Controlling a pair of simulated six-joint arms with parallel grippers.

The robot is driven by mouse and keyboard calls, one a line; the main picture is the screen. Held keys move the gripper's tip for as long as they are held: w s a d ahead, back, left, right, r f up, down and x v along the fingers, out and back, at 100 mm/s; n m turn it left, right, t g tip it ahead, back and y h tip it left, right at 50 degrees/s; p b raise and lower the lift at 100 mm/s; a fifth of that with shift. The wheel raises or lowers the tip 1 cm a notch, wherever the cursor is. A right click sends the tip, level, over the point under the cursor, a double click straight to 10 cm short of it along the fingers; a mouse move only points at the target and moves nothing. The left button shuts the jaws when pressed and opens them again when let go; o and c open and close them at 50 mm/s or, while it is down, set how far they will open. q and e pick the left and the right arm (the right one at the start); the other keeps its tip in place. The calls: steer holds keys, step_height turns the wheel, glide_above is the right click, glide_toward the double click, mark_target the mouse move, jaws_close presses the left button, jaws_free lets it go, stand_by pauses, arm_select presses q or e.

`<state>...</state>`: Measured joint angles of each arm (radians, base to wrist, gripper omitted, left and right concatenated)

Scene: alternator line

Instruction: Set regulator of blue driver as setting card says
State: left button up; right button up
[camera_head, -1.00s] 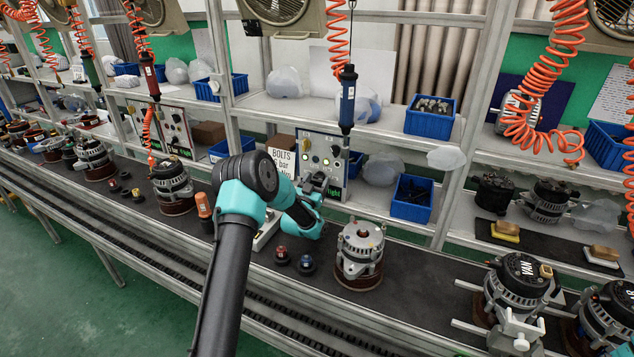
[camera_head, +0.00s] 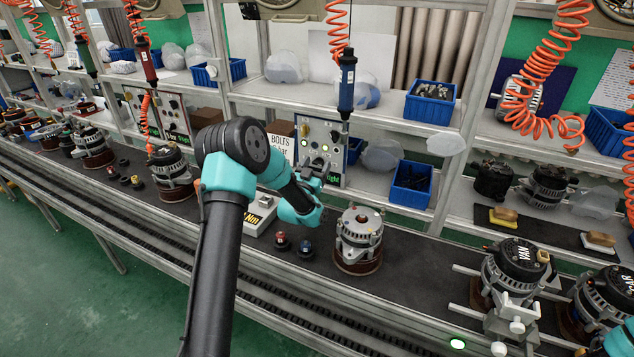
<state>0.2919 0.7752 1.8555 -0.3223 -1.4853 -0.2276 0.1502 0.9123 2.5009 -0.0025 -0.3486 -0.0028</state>
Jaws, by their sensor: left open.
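The blue driver (camera_head: 347,85) hangs upright from an orange coiled hose in the middle. Behind and below it stands a grey regulator panel (camera_head: 310,130) with dark knobs and small round parts, some pale or lit. The white setting card (camera_head: 280,150) stands left of the panel; "BOLTS" and part of "bar" are readable, the rest is hidden by my left arm. My left gripper (camera_head: 318,166) is open in front of the panel's lower part and hides some of it. Whether it touches a knob cannot be told. My right gripper is out of view; only a piece of my right arm shows at lower right.
An alternator (camera_head: 359,240) stands on the belt right of my left arm. Red and blue small caps (camera_head: 304,249) and a white box with a display (camera_head: 260,215) are nearby. A blue bin (camera_head: 412,185) stands right of the panel. A fixture holds the "VAN" alternator (camera_head: 518,268).

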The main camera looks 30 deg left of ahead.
arm_select(q)
steer(key=s+d+r, duration=0.1)
steer(key=s+d, duration=0.4)
steer(key=s, duration=0.4)
steer(key=shift+s+d, duration=0.15)
steer(key=shift+d, duration=0.15)
steer(key=shift+r, duration=0.1)
